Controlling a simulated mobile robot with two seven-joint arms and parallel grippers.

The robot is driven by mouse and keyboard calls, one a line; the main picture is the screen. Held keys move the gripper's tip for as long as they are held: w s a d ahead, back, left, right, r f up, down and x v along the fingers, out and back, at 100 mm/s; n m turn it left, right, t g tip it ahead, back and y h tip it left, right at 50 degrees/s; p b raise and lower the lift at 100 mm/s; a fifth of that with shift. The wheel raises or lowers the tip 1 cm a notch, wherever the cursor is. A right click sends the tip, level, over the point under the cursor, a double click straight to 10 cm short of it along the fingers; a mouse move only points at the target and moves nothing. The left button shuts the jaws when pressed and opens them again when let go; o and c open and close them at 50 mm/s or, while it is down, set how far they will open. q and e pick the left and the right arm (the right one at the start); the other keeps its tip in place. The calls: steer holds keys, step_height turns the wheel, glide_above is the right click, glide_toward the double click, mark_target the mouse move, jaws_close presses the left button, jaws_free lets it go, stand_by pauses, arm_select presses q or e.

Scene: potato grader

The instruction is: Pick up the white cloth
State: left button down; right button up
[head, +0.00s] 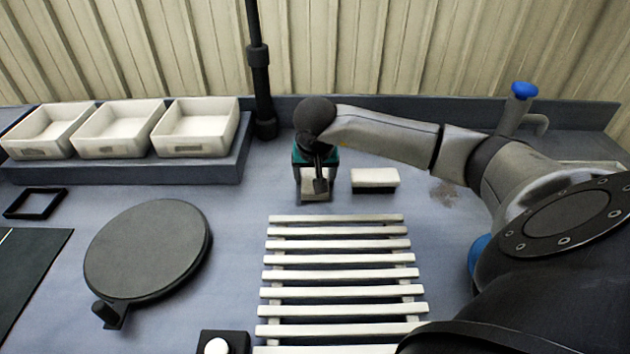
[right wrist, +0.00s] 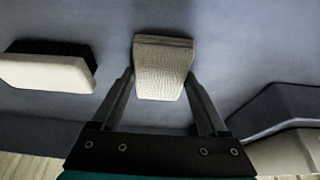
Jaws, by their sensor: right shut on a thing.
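The white cloth (head: 309,186), a small folded textured pad, is on the grey bench near the back in the head view. In the right wrist view the cloth (right wrist: 163,68) lies between the two dark fingers of my right gripper (right wrist: 160,84), its near end inside the jaws and its far end past the fingertips. My right gripper (head: 317,181) also shows in the head view, pointing down and shut on the cloth, partly hiding it. I cannot tell whether the cloth is clear of the bench. My left gripper is not in view.
A white block brush with dark bristles (head: 375,178) lies close right of the gripper. A slatted white rack (head: 338,274) is in front. White bins (head: 200,146) stand on a raised ledge at left. A dark round plate (head: 148,247) is front left. A blue-topped tap (head: 517,107) stands back right.

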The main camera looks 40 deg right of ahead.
steer(key=shift+c, duration=0.7)
steer(key=shift+r, duration=0.1)
steer(key=shift+r, duration=0.15)
steer(key=shift+r+p, duration=0.35)
steer(key=shift+p, duration=0.05)
step_height(320, 180, up, 19)
steer(key=p, duration=0.2)
steer(key=shift+r, duration=0.2)
